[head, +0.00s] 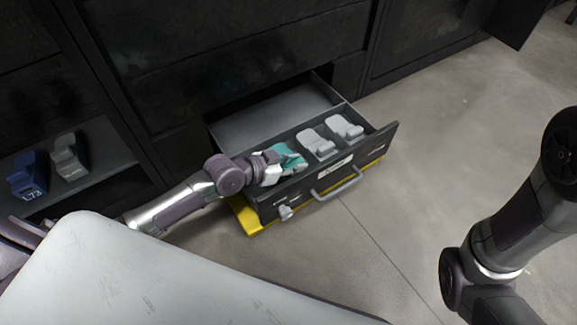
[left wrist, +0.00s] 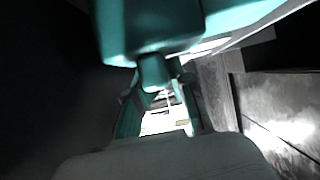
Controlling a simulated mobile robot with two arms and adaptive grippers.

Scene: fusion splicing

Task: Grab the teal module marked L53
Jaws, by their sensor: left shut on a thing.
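The teal module (head: 291,155) is in the open drawer (head: 327,172), at the left end of a row of modules. My left gripper (head: 276,163) reaches into the drawer from the left and is shut on the teal module. The module also fills the top of the left wrist view (left wrist: 150,35), close to the camera. Its marking cannot be read in either view. The gripper covers part of the module. My right gripper is not in view; only part of the right arm shows at the right edge.
Two grey modules (head: 318,143) (head: 346,128) sit in the drawer to the right. A blue module marked L73 (head: 27,178) and a grey one (head: 69,158) stand on a shelf at left. The drawer has a front handle (head: 338,189). Open floor lies right of the drawer.

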